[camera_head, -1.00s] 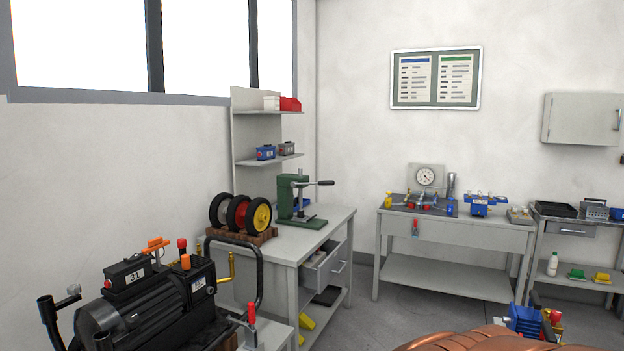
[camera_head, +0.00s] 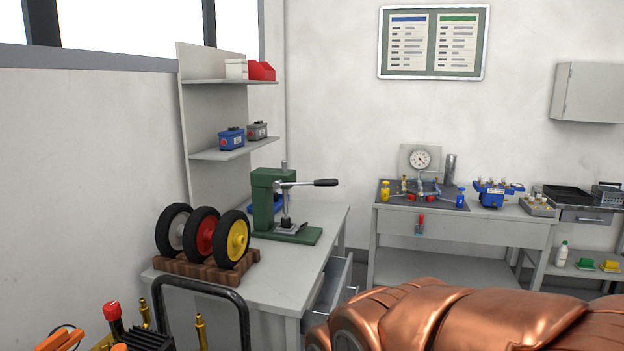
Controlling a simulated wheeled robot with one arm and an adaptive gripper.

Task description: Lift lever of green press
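The green press (camera_head: 264,204) stands upright on the grey workbench (camera_head: 280,276) in the head view, left of the middle. Its lever (camera_head: 312,184) sticks out to the right, nearly level, and ends in a black handle (camera_head: 326,183). A grey block (camera_head: 288,228) sits on the press base under the ram. Copper-coloured parts of my arm fill the lower right, well in front of the press and apart from it. My gripper is not in view.
Wheels on a wooden stand (camera_head: 206,270) stand left of the press. A half-open drawer (camera_head: 332,288) juts from the bench's right side. A black tubular frame (camera_head: 243,318) is close at lower left. A second bench (camera_head: 466,231) stands at the back right.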

